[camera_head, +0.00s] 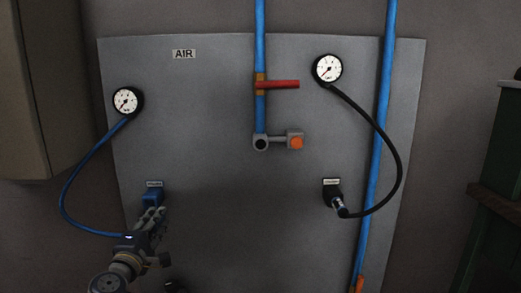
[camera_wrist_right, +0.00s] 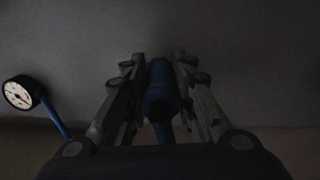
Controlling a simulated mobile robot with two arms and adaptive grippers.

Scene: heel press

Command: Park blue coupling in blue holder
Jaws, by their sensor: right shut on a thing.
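My right gripper (camera_head: 152,216) reaches up from the lower left in the head view. It is shut on the blue coupling (camera_wrist_right: 160,95), a blue cylinder between the two fingers in the right wrist view. In the head view the coupling is mostly hidden by the fingers. The blue holder (camera_head: 153,198) is a small blue block under a label on the left of the panel, right at the fingertips. I cannot tell whether the coupling touches it or sits in it. My left gripper is not in view.
A blue hose (camera_head: 64,190) loops from the left gauge (camera_head: 127,101) to the gripper. A black hose (camera_head: 399,160) runs from the right gauge (camera_head: 327,69) to a black holder (camera_head: 332,190). A red-handled valve (camera_head: 282,84) is mid-panel. The panel (camera_head: 240,220) is clear between the holders.

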